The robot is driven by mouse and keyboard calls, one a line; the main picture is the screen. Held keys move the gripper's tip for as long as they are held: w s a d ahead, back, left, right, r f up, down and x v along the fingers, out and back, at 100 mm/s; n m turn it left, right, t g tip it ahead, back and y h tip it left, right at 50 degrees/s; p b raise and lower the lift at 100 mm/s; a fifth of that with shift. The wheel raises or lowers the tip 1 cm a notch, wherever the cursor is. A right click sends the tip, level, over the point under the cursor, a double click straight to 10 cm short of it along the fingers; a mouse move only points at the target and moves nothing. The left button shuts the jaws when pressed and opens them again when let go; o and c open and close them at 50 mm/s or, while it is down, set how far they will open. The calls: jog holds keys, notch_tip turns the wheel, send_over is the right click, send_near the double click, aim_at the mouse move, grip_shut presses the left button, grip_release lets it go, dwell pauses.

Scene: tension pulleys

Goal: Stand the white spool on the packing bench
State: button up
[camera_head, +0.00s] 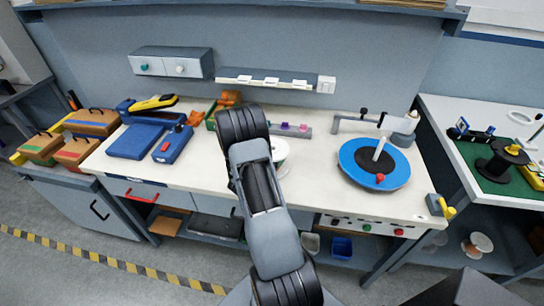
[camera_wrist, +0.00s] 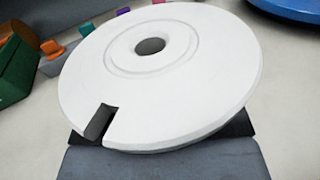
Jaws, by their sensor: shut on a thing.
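The white spool fills most of the wrist view (camera_wrist: 190,75), its round flange tilted, with a centre hole and a notch in its rim. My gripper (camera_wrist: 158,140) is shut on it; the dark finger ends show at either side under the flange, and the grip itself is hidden. In the head view the spool (camera_head: 280,148) shows partly behind my arm, over the middle of the long pale-topped bench (camera_head: 310,185). I cannot tell whether it touches the top. Which bench is the packing bench is not marked.
A blue turntable (camera_head: 358,165) stands right of the spool. Blue cases (camera_head: 135,140) lie at left, and a rail with coloured pegs (camera_head: 290,130) is behind. A side bench with a green mat (camera_head: 490,175) holds a black spool (camera_head: 500,160). Clear bench top lies before the turntable.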

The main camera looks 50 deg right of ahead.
jog(key=shift+f, duration=0.1)
jog(key=o, duration=1.5)
jog(key=shift+f, duration=0.1)
jog(key=shift+a, duration=0.1)
jog(key=shift+a, duration=0.35)
jog(key=a+b, duration=0.1)
jog(key=a, duration=0.3)
jog(key=s+a, duration=0.1)
jog(key=a, duration=0.3)
jog(key=a+b, duration=0.1)
jog(key=a, duration=0.4)
jog(key=shift+s+b, duration=0.35)
